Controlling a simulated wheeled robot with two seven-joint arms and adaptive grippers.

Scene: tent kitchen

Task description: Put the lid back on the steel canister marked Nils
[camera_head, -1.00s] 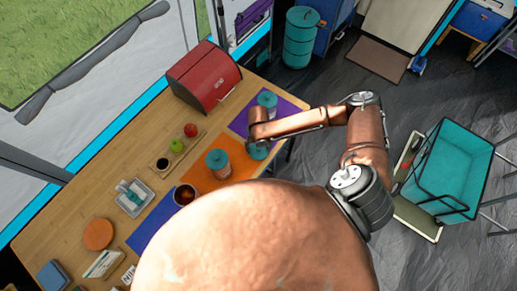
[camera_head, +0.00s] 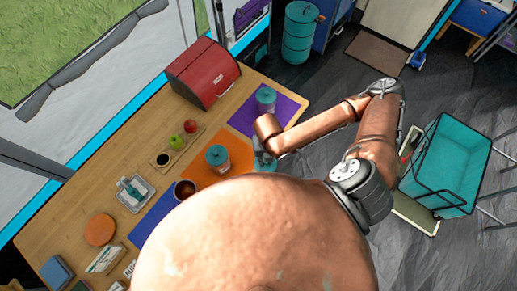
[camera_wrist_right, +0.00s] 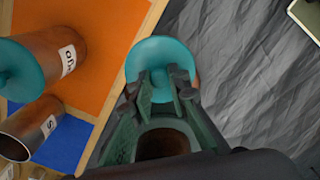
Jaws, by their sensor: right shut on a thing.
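My right gripper (camera_head: 264,163) is shut on a teal lid and holds it by the table's near edge, right of the orange mat. The lid (camera_wrist_right: 180,55) shows best in the right wrist view, with grey floor behind it. An open steel canister (camera_head: 185,189) stands on the blue mat. In the right wrist view this canister (camera_wrist_right: 30,128) has a dark open mouth and a label of which only an end letter like "s" shows. A lidded canister (camera_head: 217,159) stands on the orange mat. Another lidded canister (camera_head: 265,99) stands on the purple mat. My left gripper is out of view.
A red bread box (camera_head: 204,74) stands at the table's back. A board with fruit (camera_head: 190,126), a small tray (camera_head: 135,193) and an orange disc (camera_head: 99,229) lie farther left. A teal crate (camera_head: 445,170) is off the table at right.

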